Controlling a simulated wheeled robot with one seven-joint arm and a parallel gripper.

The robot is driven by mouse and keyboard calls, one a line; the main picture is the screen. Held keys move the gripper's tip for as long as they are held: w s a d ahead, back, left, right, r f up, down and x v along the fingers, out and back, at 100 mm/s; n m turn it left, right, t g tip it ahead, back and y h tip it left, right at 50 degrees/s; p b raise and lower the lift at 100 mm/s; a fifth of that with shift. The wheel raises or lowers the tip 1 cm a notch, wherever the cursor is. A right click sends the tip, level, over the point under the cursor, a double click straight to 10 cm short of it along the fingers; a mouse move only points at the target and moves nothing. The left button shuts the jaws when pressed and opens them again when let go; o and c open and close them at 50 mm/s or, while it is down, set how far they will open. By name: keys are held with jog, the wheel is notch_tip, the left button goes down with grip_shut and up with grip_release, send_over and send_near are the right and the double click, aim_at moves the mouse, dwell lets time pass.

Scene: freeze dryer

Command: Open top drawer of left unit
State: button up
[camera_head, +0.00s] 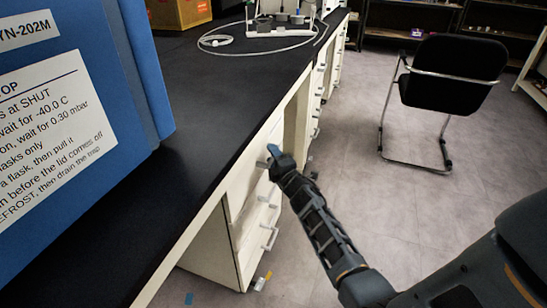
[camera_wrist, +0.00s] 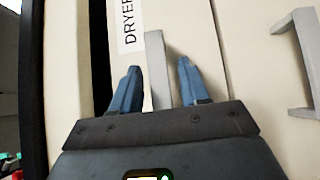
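The left drawer unit (camera_head: 225,245) is cream, under the bench front, with grey bar handles. Its top drawer front (camera_wrist: 195,35) bears a label partly reading "DRYER" in the wrist view. A dark gap runs between that front and the cream rail beside it; I cannot tell whether the drawer is slightly out. My gripper (camera_wrist: 159,88) has its two blue fingers apart, with the top drawer's grey handle (camera_wrist: 155,50) showing between them. The handle is close to the left finger, with a visible space at the right finger. My gripper (camera_head: 273,151) partly covers this area in the head view.
A lower handle (camera_wrist: 303,55) shows at the right of the wrist view. The black benchtop (camera_head: 215,85) overhangs the units, with a blue machine (camera_head: 70,130) on it. A black chair (camera_head: 450,75) stands on the floor at the right.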

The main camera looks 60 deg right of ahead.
grip_shut()
dwell(0.3)
jog(key=shift+s, duration=0.15)
